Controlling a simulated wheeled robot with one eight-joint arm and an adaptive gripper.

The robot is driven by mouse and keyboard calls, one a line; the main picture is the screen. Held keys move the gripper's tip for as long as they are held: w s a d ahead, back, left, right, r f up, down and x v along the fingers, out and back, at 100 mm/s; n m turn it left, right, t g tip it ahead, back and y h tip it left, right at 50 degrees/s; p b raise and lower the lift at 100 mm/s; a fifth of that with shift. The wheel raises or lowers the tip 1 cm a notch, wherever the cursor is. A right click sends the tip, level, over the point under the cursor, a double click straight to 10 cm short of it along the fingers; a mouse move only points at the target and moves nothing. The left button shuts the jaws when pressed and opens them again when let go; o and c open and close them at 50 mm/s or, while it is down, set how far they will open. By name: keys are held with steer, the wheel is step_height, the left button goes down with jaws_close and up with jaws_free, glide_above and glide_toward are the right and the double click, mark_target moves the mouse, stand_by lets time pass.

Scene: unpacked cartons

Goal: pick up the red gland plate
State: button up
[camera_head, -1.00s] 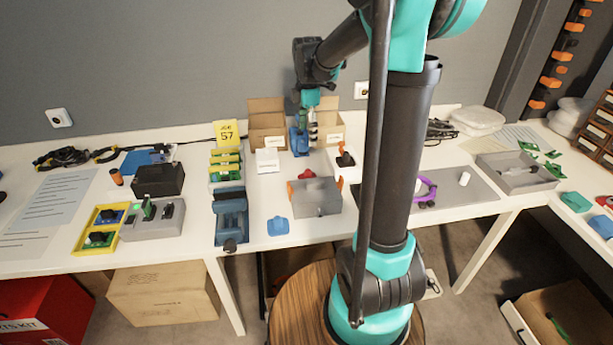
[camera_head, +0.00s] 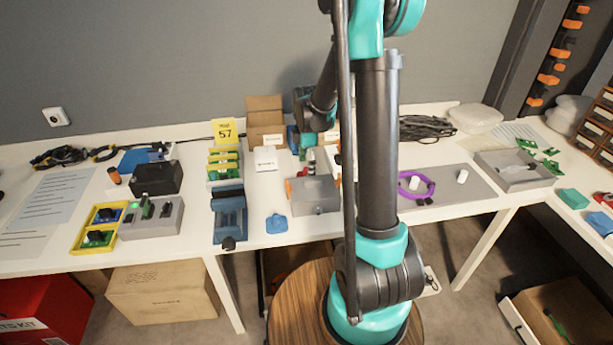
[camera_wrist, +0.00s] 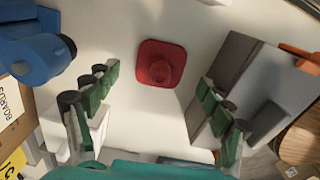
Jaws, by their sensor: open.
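The red gland plate (camera_wrist: 148,50) lies flat on the white table in the wrist view. It is a rounded square with a round raised collar in its middle. My gripper (camera_wrist: 158,80) is open, with its green-padded fingers spread to the left and right of the plate. Nothing is between the pads that I can see touching them. In the head view my gripper (camera_head: 309,154) points down over the table behind the grey box, and the plate is largely hidden there.
A grey box (camera_wrist: 262,80) stands close to the right finger; it also shows in the head view (camera_head: 316,196). A white box (camera_wrist: 92,128) and a blue object (camera_wrist: 30,58) are on the left. A blue part (camera_head: 277,224) lies near the table's front edge.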

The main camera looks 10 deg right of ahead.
steer(key=shift+f, duration=1.2)
steer(key=shift+c, duration=0.5)
steer(key=c, duration=1.1)
steer(key=shift+r, duration=0.1)
steer(key=shift+c, duration=0.2)
